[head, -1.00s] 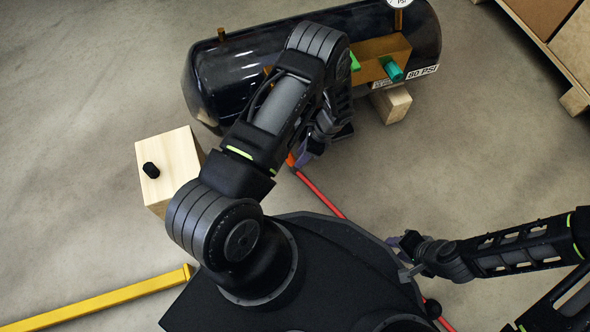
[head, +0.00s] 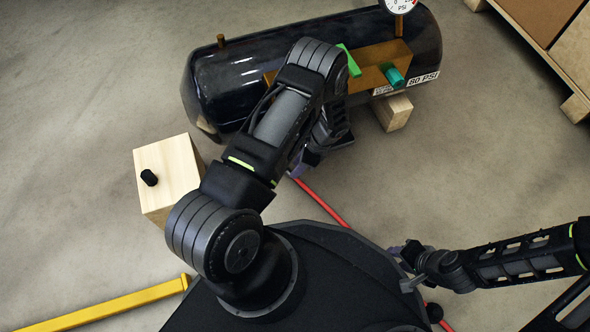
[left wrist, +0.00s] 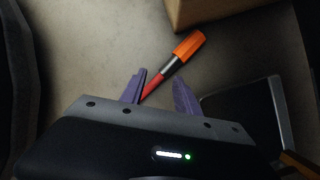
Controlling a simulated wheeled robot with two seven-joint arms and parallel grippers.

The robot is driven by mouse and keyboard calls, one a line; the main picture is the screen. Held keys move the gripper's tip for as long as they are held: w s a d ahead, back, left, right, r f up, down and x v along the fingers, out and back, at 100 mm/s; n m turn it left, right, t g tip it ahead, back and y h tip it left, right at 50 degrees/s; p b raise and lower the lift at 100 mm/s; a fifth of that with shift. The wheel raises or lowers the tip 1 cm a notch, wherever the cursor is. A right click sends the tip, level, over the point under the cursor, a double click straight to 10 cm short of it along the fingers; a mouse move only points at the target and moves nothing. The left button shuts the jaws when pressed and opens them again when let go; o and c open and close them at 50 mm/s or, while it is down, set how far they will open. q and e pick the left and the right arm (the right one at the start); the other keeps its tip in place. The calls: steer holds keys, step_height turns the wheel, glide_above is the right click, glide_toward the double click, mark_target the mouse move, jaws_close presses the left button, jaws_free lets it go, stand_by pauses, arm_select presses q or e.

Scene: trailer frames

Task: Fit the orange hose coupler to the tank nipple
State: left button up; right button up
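The orange hose coupler (left wrist: 188,46), with a dark collar on a red hose (left wrist: 151,87), lies on the floor in the left wrist view. My left gripper (left wrist: 161,88) is open, its purple fingers apart, with the hose end between them in the picture; contact cannot be told. In the head view my left gripper (head: 296,168) hides the coupler, and the hose (head: 322,203) runs down-right. The black tank (head: 235,85) lies on its side with a teal fitting (head: 395,76); which part is the nipple is unclear, and my arm covers some of its front. My right gripper (head: 400,262) is beside my base; its opening is unclear.
A wooden block (head: 168,178) with a black knob (head: 149,177) stands left. Another block (head: 394,112) supports the tank. A yellow bar (head: 110,306) lies lower left, a pallet (head: 577,105) upper right. Floor right of the tank is clear.

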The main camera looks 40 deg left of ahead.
arm_select(q)
steer(key=b+x, duration=0.3)
steer(key=x, duration=0.1)
steer(key=shift+f, duration=0.25)
steer(key=shift+s+a+f, duration=0.1)
steer(key=shift+a+f, duration=0.05)
steer(key=shift+f, duration=0.15)
steer(key=shift+c, duration=0.2)
jaws_close()
stand_by(1.2)
